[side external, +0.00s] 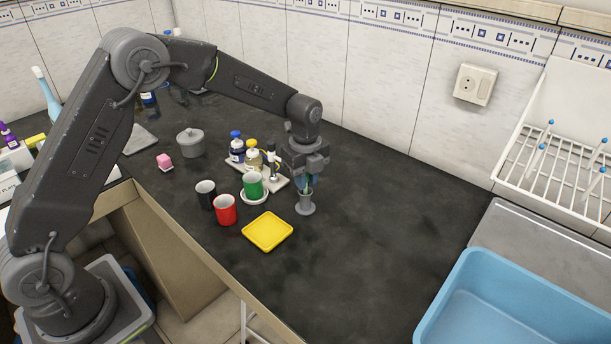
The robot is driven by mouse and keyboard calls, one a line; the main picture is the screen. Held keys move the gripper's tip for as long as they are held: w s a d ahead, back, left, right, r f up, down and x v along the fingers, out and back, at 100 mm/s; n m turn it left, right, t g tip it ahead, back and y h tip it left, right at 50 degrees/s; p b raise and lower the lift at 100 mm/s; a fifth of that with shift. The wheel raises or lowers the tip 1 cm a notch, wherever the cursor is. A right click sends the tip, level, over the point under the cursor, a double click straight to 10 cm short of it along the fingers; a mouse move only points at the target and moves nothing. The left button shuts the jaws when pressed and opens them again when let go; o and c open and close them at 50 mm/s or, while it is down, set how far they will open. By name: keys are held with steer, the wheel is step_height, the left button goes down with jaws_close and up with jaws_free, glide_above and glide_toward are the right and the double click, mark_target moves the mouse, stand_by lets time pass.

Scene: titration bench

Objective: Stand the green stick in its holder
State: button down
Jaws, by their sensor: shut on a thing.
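My gripper (306,180) points straight down over the small grey holder (306,206), which stands on the dark worktop. My gripper is shut on the green stick (308,190), of which only a short bit shows between the fingers and the holder's mouth. The stick looks roughly upright at the holder's opening. I cannot tell how deep its lower end sits, as the holder's wall hides it. The fingers and the gripper body hide the rest of the stick.
Left of the holder are a green cup (252,185) on a saucer, a red cup (225,210), a black cup (206,195) and a yellow tray (267,232). Bottles (252,158) stand close behind on a rack. The worktop to the right is clear, up to a blue basin (500,300).

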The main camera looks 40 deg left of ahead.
steer(key=c, duration=0.6)
jaws_free()
steer(key=shift+o, duration=0.2)
steer(key=shift+r, duration=0.1)
steer(key=shift+r, duration=2.9)
